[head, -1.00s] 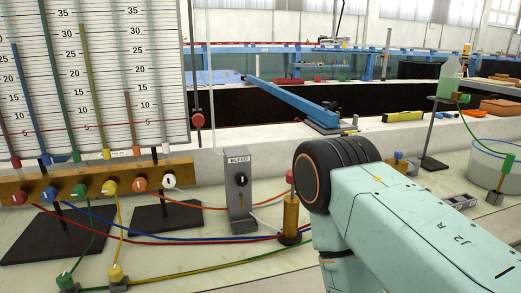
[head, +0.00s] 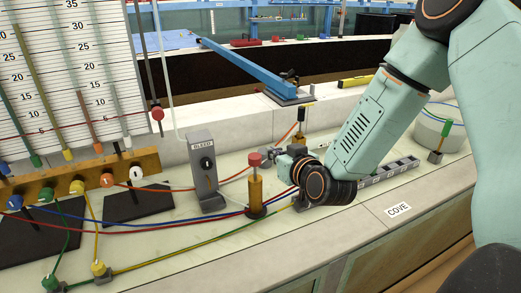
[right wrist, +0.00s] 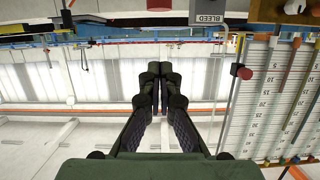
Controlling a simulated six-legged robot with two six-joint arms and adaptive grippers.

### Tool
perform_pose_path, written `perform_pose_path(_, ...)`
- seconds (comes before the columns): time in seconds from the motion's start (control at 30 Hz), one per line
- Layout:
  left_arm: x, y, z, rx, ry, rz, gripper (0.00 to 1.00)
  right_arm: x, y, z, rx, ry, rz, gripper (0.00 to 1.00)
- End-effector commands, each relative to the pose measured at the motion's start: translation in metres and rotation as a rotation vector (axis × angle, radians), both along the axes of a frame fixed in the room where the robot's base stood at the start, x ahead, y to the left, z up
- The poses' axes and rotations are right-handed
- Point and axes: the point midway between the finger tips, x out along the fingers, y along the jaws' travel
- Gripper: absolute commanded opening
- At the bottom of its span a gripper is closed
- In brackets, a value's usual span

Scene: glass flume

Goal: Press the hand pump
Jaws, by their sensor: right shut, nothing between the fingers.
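The hand pump (head: 255,192) is an upright brass cylinder with a red knob (head: 254,159) on top. It stands on the pale bench just right of the grey bleed box. My right gripper (head: 268,155) is beside the red knob, on its right and at about its height. I cannot tell whether they touch. In the right wrist view the gripper's fingers (right wrist: 155,95) are together with nothing between them. A red piece at the top edge there may be the knob. My left gripper is not in view.
The bleed box (head: 206,172) stands left of the pump, and its label shows at the top of the right wrist view (right wrist: 208,17). Coloured hoses run across the bench around the pump's base. A brass manifold (head: 100,170) stands at the left. The front right bench by the COVE label is clear.

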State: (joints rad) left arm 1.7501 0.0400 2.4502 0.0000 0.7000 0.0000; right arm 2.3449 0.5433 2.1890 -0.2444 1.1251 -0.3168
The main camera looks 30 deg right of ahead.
Motion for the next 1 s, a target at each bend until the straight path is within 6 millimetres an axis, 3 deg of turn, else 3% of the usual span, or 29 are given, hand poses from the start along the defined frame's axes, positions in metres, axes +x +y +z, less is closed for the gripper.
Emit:
perform_pose_path(0.5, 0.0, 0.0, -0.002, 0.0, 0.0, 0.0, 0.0, 0.005, 0.0, 0.001, -0.037, -0.015, 0.008, 0.0)
perform_pose_path(1.0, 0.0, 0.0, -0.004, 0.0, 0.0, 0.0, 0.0, 0.08, -0.004, -0.018, -0.038, -0.015, 0.007, 0.0)
